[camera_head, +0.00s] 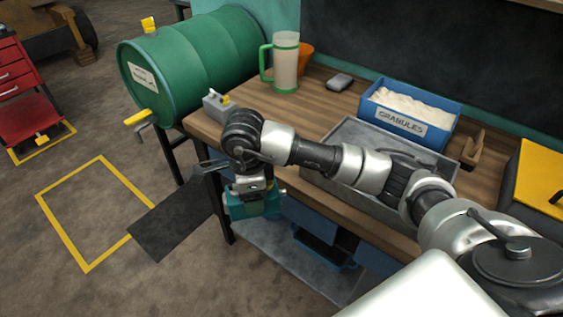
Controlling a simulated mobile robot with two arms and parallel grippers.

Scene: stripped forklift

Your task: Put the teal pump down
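My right arm reaches across the workbench from the right. Its gripper (254,190) points down at the bench's front left corner. It is shut on the teal pump (262,208), which hangs off the ground in front of the bench, over the lower shelf area. The gripper and wrist hide the pump's upper part. My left gripper is out of view.
A yellow-outlined rectangle (101,157) and a dark mat (168,226) lie on open floor to the left. The wooden workbench (322,107) carries a grey tray (352,128), a blue granules box (400,121) and a jug (285,64).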

